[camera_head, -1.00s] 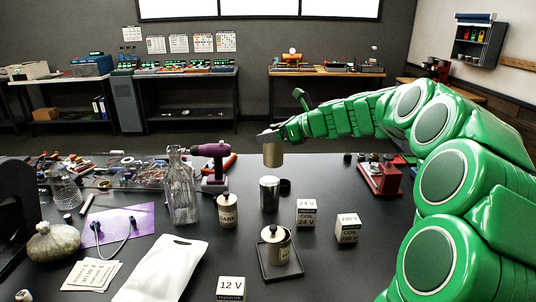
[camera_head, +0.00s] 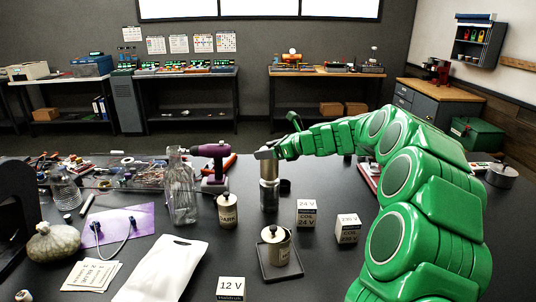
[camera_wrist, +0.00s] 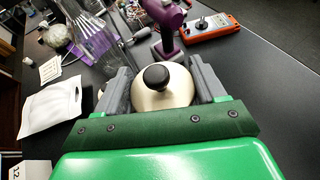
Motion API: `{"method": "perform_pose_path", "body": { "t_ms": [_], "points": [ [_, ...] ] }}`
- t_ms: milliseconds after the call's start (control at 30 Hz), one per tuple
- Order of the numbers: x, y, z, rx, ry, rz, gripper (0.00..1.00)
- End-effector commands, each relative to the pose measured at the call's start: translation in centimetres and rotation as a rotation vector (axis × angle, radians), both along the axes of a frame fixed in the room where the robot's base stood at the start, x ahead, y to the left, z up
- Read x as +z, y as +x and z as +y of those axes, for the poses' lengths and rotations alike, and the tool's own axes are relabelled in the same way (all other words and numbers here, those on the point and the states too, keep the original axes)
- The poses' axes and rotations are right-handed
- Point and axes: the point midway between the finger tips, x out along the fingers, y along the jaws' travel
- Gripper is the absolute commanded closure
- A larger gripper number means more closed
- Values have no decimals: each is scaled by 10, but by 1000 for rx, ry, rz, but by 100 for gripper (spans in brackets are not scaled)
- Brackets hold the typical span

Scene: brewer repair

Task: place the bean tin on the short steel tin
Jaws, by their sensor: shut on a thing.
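My gripper (camera_head: 266,153) is shut on the bean tin (camera_head: 268,170), a tan metal tin held upright. In the wrist view, the bean tin (camera_wrist: 160,97) shows its cream lid and black knob between the two grey fingers. The short steel tin (camera_head: 269,198) stands upright on the dark table, directly below the bean tin in the head view. The two tins line up there, with the held one's bottom at or just above the steel rim; I cannot tell if they touch. The steel tin is hidden in the wrist view.
A labelled cream tin (camera_head: 227,211) stands left of the steel tin, and a small black cap (camera_head: 285,186) lies to its right. A glass bottle (camera_head: 181,190) and purple drill (camera_head: 212,165) stand to the left. White boxes (camera_head: 306,212) and another tin (camera_head: 276,244) stand nearer.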

Motion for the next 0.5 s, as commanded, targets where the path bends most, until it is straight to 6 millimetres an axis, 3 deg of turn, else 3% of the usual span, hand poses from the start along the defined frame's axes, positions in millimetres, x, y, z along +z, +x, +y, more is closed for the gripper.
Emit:
{"method": "perform_pose_path", "body": {
  "t_ms": [100,467,500],
  "points": [
    [-12,0,1,1,0,2,100],
    [-15,0,1,0,0,-1,100],
    [-15,0,0,0,-1,0,29]
  ]
}}
